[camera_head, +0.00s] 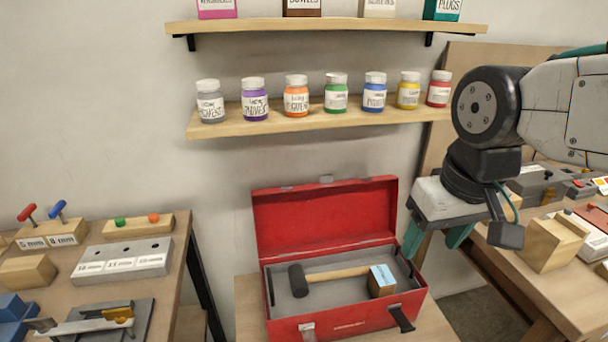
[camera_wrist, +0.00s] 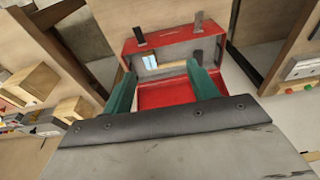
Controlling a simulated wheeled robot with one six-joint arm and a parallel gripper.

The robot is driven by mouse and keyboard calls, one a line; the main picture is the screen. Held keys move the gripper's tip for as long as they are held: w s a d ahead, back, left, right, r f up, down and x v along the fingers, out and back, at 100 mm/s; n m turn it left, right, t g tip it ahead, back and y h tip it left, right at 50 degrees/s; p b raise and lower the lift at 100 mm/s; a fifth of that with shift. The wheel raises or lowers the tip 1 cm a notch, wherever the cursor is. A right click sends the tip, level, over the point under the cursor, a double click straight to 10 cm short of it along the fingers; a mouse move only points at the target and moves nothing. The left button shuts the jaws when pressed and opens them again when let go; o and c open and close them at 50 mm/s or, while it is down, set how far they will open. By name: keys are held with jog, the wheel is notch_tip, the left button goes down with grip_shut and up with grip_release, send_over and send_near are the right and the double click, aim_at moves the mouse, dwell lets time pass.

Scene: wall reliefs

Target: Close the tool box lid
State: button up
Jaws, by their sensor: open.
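The red tool box (camera_head: 350,320) stands on a low wooden table in the head view, with its lid (camera_head: 325,218) raised upright at the back. Inside lie a mallet (camera_head: 330,276) with a dark head and wooden handle, and a wooden block (camera_head: 381,281) with a pale blue label. My gripper (camera_head: 438,240) is at the right of the raised lid, its green fingers apart and empty, pointing down. In the wrist view the tool box (camera_wrist: 176,38) is beyond my open gripper (camera_wrist: 165,82), and the lid (camera_wrist: 170,94) shows red between the fingers. Contact with the lid cannot be told.
A shelf (camera_head: 320,121) with several paint jars hangs above the box. A left table (camera_head: 140,295) holds blocks and tools. A right table (camera_head: 560,290) holds wooden blocks and other items. Wall space between the shelf and the lid is clear.

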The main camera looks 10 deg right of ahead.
jog(key=w+a+f+t, duration=0.2)
jog(key=w+t, duration=0.1)
jog(key=w, duration=1.5)
jog(key=t, duration=0.4)
send_near(326, 176)
jog(key=shift+m, duration=0.3)
jog(key=x, duration=0.8)
jog(key=shift+w+d+f, duration=0.1)
jog(key=shift+w+f, duration=0.05)
jog(key=shift+f, duration=0.1)
grip_shut()
jog(key=shift+r, duration=0.1)
